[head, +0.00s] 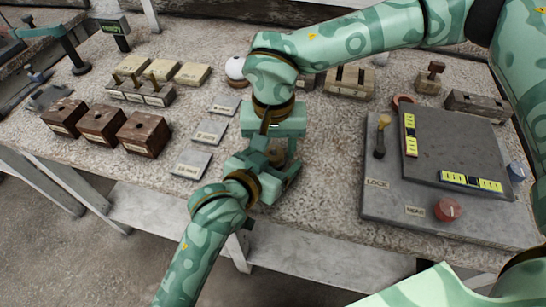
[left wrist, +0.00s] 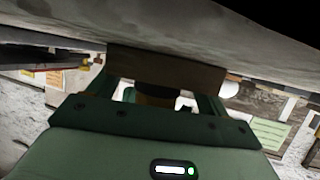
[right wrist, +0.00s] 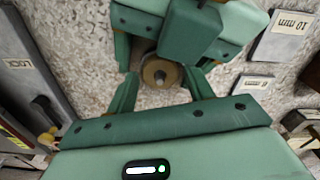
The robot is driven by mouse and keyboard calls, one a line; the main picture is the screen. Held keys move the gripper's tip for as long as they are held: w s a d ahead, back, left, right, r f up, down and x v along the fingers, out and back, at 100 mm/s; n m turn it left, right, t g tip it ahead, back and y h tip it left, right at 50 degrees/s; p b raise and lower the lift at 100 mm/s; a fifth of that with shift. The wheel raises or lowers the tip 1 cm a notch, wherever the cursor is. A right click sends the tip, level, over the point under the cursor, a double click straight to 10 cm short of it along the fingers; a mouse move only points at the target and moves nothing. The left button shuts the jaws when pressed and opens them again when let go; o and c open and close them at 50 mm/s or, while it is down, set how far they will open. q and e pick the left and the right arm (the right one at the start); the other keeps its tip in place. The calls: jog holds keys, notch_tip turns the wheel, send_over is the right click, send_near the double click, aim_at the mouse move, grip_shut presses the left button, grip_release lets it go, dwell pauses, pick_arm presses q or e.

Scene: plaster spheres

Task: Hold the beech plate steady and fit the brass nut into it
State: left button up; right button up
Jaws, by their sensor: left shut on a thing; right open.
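The beech plate (left wrist: 165,70) shows as a brown slab between the fingers of my left gripper (left wrist: 163,85), which is shut on it. Arms hide the plate in the head view. The brass nut (right wrist: 160,72) is a round, holed piece in the right wrist view. It lies between the spread fingers of my right gripper (right wrist: 162,86), which is open, with a gap on each side. I cannot tell whether the nut is seated in the plate. In the head view my right gripper (head: 285,125) is above and close to my left gripper (head: 275,168).
Grey labelled tiles (head: 209,132) lie left of the grippers. Dark wooden blocks (head: 143,134) stand farther left, pale blocks (head: 192,74) behind. A white sphere (head: 236,69) is behind my right arm. A grey panel (head: 400,200) with a red knob (head: 447,209) fills the right.

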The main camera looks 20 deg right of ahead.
jog(key=c, duration=0.9)
jog(key=shift+o, duration=0.2)
jog(key=m, duration=0.8)
jog(key=shift+m, duration=0.4)
jog(key=m, duration=0.4)
jog(key=shift+m, duration=0.3)
jog(key=m, duration=0.3)
jog(key=shift+m, duration=0.4)
jog(key=o, duration=1.2)
jog(key=shift+c, duration=0.2)
jog(key=shift+s, duration=0.1)
jog(key=shift+s+a, duration=0.1)
